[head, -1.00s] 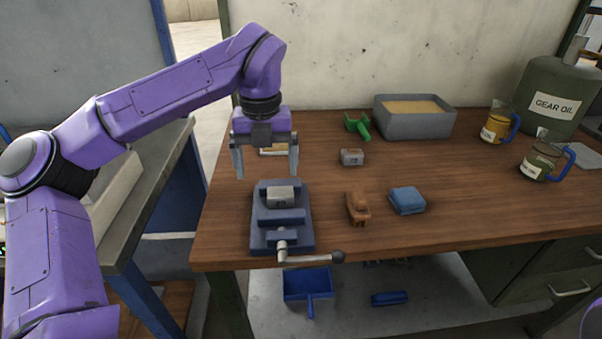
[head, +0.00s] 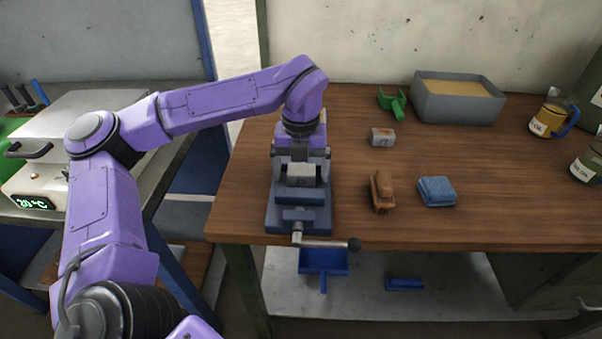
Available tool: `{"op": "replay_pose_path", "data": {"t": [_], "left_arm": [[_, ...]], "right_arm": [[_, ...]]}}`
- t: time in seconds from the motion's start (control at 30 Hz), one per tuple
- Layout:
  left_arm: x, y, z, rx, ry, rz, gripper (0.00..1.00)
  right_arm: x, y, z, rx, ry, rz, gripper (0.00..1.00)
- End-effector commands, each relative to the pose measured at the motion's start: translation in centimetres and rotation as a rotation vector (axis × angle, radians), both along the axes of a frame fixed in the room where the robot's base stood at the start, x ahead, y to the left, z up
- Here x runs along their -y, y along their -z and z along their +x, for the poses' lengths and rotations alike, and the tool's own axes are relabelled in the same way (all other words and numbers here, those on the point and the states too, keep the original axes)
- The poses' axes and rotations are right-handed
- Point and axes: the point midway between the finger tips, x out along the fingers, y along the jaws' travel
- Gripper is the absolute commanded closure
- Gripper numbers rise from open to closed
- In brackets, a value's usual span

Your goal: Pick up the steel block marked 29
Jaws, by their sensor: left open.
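A grey steel block (head: 302,178) sits in the blue-grey vise (head: 312,220) at the left of the wooden bench. Dark digits on its front look like 29 but are small. My left gripper (head: 301,168) is open and points down over the vise. Its fingers are at the left and right of the block. I cannot tell whether they touch it. The gripper body hides what is behind the block. A second steel block (head: 382,138), its mark looking like 27, lies on the bench to the right. My right gripper is not in view.
The vise handle (head: 335,243) sticks out at the bench's front edge. A brown brush (head: 381,192) and a blue cloth (head: 437,191) lie right of the vise. A green scoop (head: 393,104) and a grey sand tray (head: 457,110) are behind. A furnace (head: 80,130) stands left.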

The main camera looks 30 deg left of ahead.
Motion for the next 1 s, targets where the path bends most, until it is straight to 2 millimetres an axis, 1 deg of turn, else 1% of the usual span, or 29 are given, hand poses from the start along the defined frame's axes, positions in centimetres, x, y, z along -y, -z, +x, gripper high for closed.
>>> {"op": "replay_pose_path", "data": {"t": [0.13,0.17,0.2,0.27,0.3,0.4,0.63,0.73,0.83,0.9,0.93,1.0], "left_arm": [[0.0,0.0,0.0,0.0,0.0,0.0,0.06],[0.0,0.0,0.0,0.0,0.0,0.0,0.16],[0.0,0.0,0.0,0.0,0.0,0.0,0.29],[0.0,-0.1,0.0,0.0,0.0,0.0,0.49],[0.0,-0.1,0.0,0.0,0.0,0.0,0.62],[0.0,-0.2,0.0,0.002,0.0,-0.001,0.9],[0.0,-0.3,0.0,0.003,0.0,-0.001,0.9],[0.0,-0.8,0.1,0.003,-0.002,-0.001,0.9],[0.0,-1.9,0.1,0.006,0.0,0.0,0.9],[0.0,-3.1,0.1,0.008,-0.001,0.001,0.9],[0.1,-3.7,-0.1,0.007,0.0,0.001,0.9],[0.4,-5.0,-1.3,0.009,0.002,0.001,0.9]], "right_arm": [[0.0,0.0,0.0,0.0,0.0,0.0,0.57],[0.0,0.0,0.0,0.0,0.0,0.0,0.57],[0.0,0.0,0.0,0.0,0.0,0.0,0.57],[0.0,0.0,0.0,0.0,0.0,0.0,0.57],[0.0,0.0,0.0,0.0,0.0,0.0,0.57],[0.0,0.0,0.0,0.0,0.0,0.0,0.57],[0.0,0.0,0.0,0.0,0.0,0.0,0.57],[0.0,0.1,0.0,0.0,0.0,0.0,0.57],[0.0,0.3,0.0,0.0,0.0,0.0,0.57],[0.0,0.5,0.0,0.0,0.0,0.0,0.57],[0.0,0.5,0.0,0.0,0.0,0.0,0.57],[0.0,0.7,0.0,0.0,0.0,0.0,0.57]]}}
